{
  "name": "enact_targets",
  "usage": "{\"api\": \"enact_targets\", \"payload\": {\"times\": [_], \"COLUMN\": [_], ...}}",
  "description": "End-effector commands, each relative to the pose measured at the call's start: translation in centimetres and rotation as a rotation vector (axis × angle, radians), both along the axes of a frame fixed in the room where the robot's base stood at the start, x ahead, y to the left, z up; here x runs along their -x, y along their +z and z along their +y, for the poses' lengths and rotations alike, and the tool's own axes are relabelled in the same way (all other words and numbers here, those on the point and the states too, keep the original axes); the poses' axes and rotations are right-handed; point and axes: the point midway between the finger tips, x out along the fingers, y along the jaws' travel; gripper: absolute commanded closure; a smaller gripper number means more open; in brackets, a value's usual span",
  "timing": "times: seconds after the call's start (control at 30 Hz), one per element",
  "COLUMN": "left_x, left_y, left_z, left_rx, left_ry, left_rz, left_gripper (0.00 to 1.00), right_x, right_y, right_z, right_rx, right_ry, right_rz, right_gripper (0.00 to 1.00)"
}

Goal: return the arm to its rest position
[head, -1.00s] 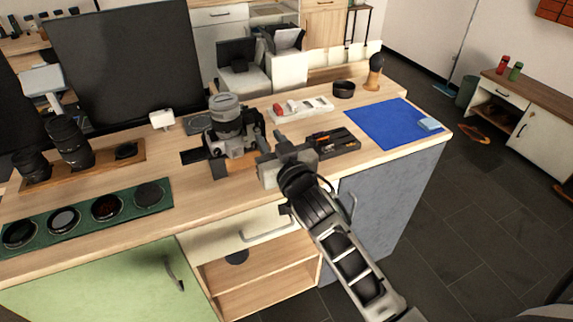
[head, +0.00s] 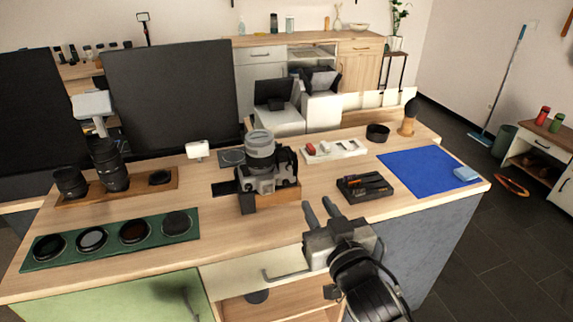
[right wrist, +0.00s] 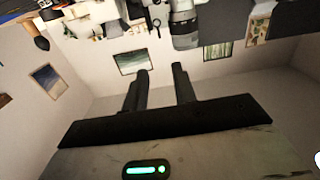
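My right gripper (head: 319,213) is over the front edge of the wooden counter (head: 225,232) in the head view. Its two fingers stand apart with nothing between them. It is in front of and to the right of the camera on its wooden stand (head: 263,175), apart from it. In the right wrist view the two fingers (right wrist: 159,88) are apart and empty, and the camera's grey lens (right wrist: 184,25) shows upside down beyond them. My left gripper is not in view.
A black tray with small tools (head: 365,187) lies right of the camera, near a blue mat (head: 425,172). A green lens-filter mat (head: 112,238) and a wooden tray of lenses (head: 125,192) are at the left.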

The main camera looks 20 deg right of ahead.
Motion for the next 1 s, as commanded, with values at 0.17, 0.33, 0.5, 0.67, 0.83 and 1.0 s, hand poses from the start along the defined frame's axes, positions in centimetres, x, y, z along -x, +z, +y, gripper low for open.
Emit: {"api": "enact_targets", "payload": {"times": [0.17,0.33,0.5,0.67,0.83,1.0], "left_x": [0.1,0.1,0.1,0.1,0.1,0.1], "left_y": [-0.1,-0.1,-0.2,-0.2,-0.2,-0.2], "left_z": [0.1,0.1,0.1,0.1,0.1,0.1], "left_rx": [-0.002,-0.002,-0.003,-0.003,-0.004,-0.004], "left_ry": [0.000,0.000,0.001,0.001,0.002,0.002], "left_rz": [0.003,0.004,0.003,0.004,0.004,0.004], "left_gripper": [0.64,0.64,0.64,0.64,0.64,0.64], "right_x": [1.2,6.4,12.8,16.5,17.0,17.0], "right_y": [-3.1,-11.9,-19.0,-22.0,-22.4,-22.4], "right_z": [0.3,1.2,2.0,2.5,2.5,2.5], "right_rx": [0.009,0.032,0.044,0.046,0.046,0.046], "right_ry": [0.018,0.082,0.153,0.193,0.199,0.199], "right_rz": [0.080,0.319,0.536,0.642,0.655,0.655], "right_gripper": [0.73,0.73,0.73,0.73,0.73,0.73]}}
